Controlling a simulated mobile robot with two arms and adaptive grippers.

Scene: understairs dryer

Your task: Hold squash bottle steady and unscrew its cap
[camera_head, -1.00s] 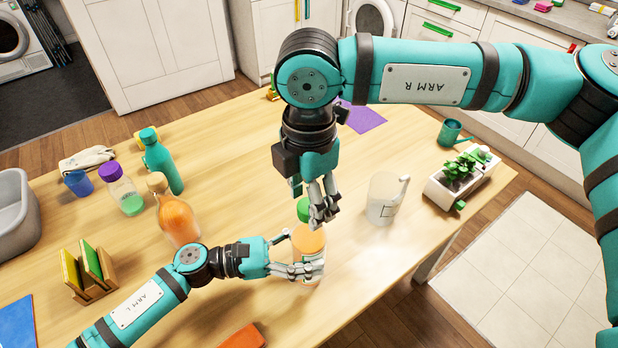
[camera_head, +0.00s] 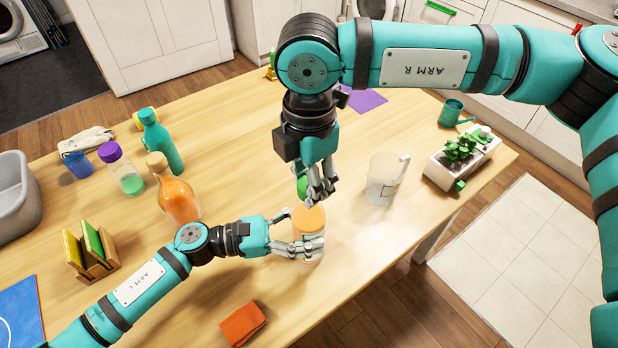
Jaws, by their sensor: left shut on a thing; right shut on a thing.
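The squash bottle (camera_head: 309,219) stands at the table's near edge, with an orange upper part and a paler lower part. My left gripper (camera_head: 304,246) is shut around its lower body from the left. My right gripper (camera_head: 320,194) comes down from above, its fingers shut at the green cap (camera_head: 301,188). The cap shows just above the orange part in the picture. The fingers hide part of it, and I cannot tell whether it still touches the bottle's neck.
A clear jug (camera_head: 384,182) stands right of the bottle, with a planter (camera_head: 452,178) beyond. An orange bottle with a tan stopper (camera_head: 178,200) and a teal bottle (camera_head: 160,145) stand left. A folded orange cloth (camera_head: 243,323) lies near the front edge.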

